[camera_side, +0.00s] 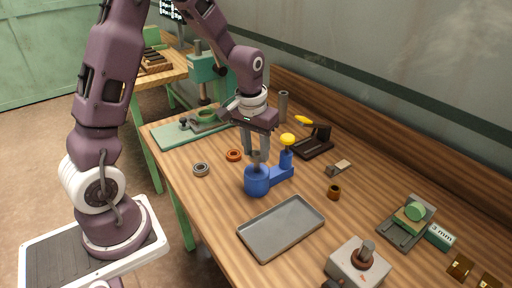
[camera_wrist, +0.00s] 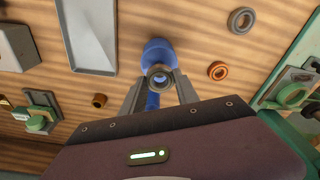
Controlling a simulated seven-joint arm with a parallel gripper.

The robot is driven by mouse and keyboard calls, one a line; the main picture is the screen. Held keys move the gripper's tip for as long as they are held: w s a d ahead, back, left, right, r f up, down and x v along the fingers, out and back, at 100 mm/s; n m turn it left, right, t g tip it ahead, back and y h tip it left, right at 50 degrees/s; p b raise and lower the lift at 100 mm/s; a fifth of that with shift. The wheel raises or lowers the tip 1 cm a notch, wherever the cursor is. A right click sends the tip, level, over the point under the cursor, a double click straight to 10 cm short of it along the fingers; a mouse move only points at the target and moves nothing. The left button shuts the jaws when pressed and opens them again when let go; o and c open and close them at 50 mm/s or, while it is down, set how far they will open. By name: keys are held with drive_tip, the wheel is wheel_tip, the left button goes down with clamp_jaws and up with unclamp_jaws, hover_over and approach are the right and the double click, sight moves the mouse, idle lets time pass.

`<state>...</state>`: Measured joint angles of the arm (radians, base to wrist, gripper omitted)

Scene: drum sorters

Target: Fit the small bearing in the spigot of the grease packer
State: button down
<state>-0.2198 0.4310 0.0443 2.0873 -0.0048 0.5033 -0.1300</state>
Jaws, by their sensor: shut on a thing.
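The grease packer is blue, with a round pot (camera_side: 257,182) and a side post topped by a yellow knob (camera_side: 287,139). Its blue body also shows in the wrist view (camera_wrist: 158,50), beyond my fingertips. My gripper (camera_side: 257,160) points down over the pot, shut on a small grey ring, the small bearing (camera_wrist: 160,80). The bearing lies between the fingertips, with blue showing through its hole. In the side view the fingers largely hide it, just above the pot's top. I cannot tell whether it touches the spigot.
A grey ring (camera_side: 201,169) and an orange ring (camera_side: 234,155) lie left of the packer. A grey tray (camera_side: 281,228) lies in front. A brown bushing (camera_side: 334,192) and a dark stand (camera_side: 313,148) are to the right. A green press (camera_side: 207,70) stands behind.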

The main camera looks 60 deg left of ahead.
sight(256, 162)
drive_tip(key=shift+f, duration=2.1)
drive_tip(key=c, duration=0.8)
unclamp_jaws()
drive_tip(key=shift+c, duration=0.2)
drive_tip(key=r, duration=0.7)
drive_tip(key=shift+s+d, duration=0.15)
drive_tip(key=shift+s, duration=0.25)
